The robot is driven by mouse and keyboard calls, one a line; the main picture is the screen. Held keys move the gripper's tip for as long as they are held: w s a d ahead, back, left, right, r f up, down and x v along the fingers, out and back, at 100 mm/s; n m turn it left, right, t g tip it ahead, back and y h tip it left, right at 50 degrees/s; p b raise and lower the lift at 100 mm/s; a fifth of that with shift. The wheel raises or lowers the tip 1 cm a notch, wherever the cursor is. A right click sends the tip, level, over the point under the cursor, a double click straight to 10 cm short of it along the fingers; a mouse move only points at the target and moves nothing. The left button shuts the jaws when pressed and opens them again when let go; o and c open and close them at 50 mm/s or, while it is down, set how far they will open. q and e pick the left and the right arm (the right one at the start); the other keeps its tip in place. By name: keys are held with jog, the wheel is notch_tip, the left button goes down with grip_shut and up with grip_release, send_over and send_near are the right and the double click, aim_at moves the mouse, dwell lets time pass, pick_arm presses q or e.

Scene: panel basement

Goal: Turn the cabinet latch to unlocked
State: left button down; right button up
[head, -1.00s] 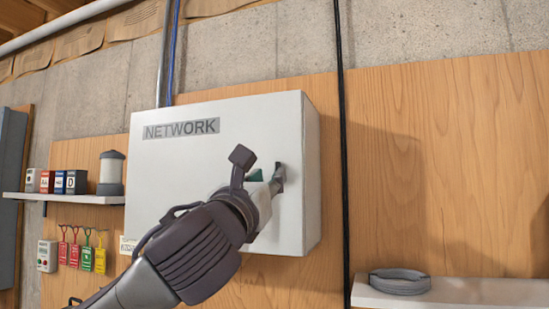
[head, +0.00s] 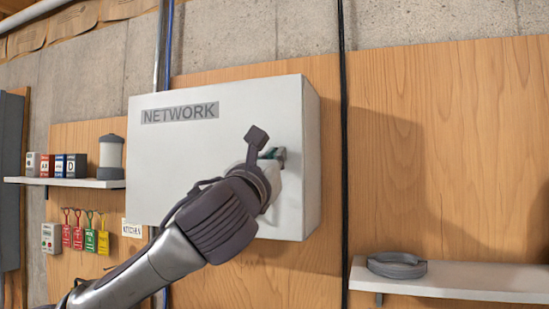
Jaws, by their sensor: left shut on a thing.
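The white cabinet (head: 170,165), labelled NETWORK, hangs on the wooden wall panel with its door closed. The latch (head: 279,155) is a small grey piece near the right edge of the door, and most of it is hidden behind my gripper. My left gripper (head: 270,160) reaches in from the lower left and is shut on the latch. The latch's exact angle cannot be told. My right gripper is not in view.
A shelf (head: 90,183) at left holds small boxes (head: 53,165) and a lantern (head: 111,152). Coloured tags (head: 85,232) hang below it. A lower right shelf (head: 470,285) carries a grey coil (head: 397,265). A black cable (head: 343,150) runs beside the cabinet. The panel right of it is clear.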

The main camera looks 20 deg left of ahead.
pick_arm(q)
jog(key=shift+n, duration=0.4)
jog(key=shift+d+r+n+g+y+b, duration=0.1)
jog(key=shift+n+g+y+b, duration=0.95)
jog(key=shift+n, duration=2.55)
jog(key=shift+f+n+g+y+b, duration=0.1)
jog(key=shift+n+g+y+b, duration=0.95)
jog(key=shift+n, duration=2.55)
jog(key=shift+d+r+n+g+y+b, duration=0.1)
jog(key=shift+n+g+y+b, duration=0.45)
jog(key=shift+n+y, duration=2)
jog(key=shift+n+h, duration=1.05)
jog(key=shift+n, duration=0.2)
jog(key=c, duration=1.3)
grip_release()
jog(key=shift+a, duration=0.1)
jog(key=shift+s, duration=0.15)
